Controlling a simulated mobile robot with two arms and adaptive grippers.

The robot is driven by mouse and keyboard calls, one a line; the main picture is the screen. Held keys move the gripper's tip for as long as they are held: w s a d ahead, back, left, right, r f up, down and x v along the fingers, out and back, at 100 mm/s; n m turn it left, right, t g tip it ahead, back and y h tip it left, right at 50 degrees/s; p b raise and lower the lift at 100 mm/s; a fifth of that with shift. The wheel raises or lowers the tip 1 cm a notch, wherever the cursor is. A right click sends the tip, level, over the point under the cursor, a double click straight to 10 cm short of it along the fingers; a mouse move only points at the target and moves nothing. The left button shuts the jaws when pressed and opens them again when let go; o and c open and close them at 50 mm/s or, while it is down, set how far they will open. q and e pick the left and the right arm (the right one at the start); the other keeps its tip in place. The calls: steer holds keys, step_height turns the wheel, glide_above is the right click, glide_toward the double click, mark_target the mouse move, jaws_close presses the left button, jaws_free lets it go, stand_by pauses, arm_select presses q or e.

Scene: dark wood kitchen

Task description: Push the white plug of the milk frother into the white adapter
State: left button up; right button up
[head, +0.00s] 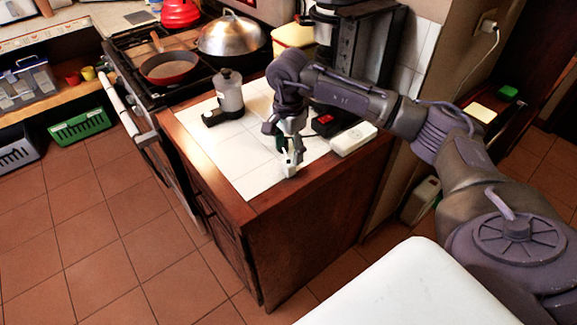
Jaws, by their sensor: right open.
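My right gripper (290,152) points down over the front edge of the white-tiled counter and is open. A small white piece that looks like the plug (289,169) stands at its fingertips; I cannot tell whether the fingers touch it. The white adapter (353,139) lies on the counter to the right of the gripper, apart from it. My left gripper is not in view.
A small black and red device (325,124) lies between gripper and adapter. A stove with a red pan (168,68) and a domed metal lid (232,36) is at the back left. A dark appliance stands behind my arm. The left front tiles are clear.

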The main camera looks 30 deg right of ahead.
mark_target(289, 162)
steer(key=shift+f+p, duration=0.25)
steer(key=shift+p, duration=0.05)
step_height(289, 162, down, 4)
steer(key=shift+r+p, duration=0.15)
steer(key=shift+p, duration=0.55)
steer(key=shift+f, duration=0.5)
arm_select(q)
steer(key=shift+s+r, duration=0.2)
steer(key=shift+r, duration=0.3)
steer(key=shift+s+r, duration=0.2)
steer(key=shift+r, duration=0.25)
arm_select(e)
steer(key=c, duration=1.2)
steer(key=shift+o, duration=0.2)
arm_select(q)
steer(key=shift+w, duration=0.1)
arm_select(e)
steer(key=shift+r, duration=0.1)
